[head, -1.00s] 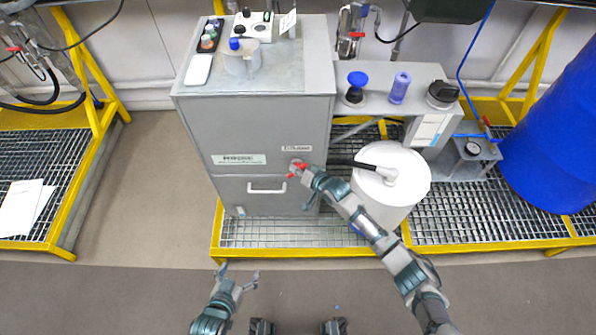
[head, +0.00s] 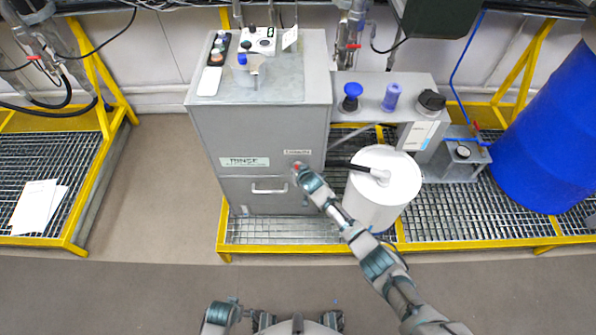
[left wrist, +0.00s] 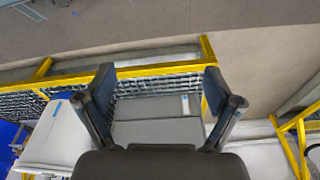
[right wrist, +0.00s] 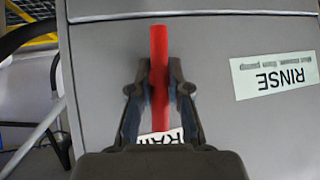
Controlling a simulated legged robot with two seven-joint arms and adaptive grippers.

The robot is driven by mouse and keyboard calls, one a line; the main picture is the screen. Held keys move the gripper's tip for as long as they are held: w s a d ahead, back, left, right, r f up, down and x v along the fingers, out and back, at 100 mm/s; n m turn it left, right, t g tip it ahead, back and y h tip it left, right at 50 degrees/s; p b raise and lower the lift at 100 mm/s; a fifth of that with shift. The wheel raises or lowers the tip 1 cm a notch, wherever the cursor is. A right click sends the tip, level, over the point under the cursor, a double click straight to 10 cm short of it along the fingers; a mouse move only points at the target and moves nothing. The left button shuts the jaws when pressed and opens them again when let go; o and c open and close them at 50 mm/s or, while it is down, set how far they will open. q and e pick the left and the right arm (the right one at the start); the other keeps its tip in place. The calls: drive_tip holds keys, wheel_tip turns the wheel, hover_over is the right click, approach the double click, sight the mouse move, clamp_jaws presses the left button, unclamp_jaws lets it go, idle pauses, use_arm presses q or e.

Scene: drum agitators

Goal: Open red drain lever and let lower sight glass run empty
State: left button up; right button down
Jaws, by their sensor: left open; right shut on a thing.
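The red drain lever (right wrist: 159,72) shows in the right wrist view, standing upright between my right fingers, on the grey cabinet's front. My right gripper (right wrist: 159,92) is shut on it and partly covers the drain label behind. In the head view my right gripper (head: 303,174) is at the cabinet (head: 262,130), hiding most of the lever. My left gripper (left wrist: 160,80) is open and empty, apart from everything; in the head view its arm is low at the bottom edge. I cannot make out the lower sight glass or its level.
A yellow-edged grating (head: 290,230) lies below. A RINSE label (right wrist: 273,77) is on the cabinet. A blue barrel (head: 548,135) stands far right. Floor at front left is clear.

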use_arm(q)
drive_tip(key=shift+s+f+p, duration=0.15)
drive_tip(key=shift+f+p, duration=0.05)
drive_tip(key=shift+f, duration=0.5)
drive_tip(key=shift+s+f+p, duration=0.1)
drive_tip(key=shift+f+p, duration=0.05)
drive_tip(key=shift+f, duration=0.5)
use_arm(e)
drive_tip(key=shift+s+f+n+h, duration=0.25)
drive_tip(key=shift+f+n+h, duration=0.15)
drive_tip(key=shift+h, duration=0.3)
drive_tip(key=c, duration=1.3)
unclamp_jaws()
drive_tip(key=shift+o, duration=0.9)
drive_tip(key=shift+w, duration=0.2)
use_arm(q)
drive_tip(key=shift+w, duration=0.1)
use_arm(e)
drive_tip(key=shift+r, duration=0.15)
drive_tip(key=shift+r, duration=0.15)
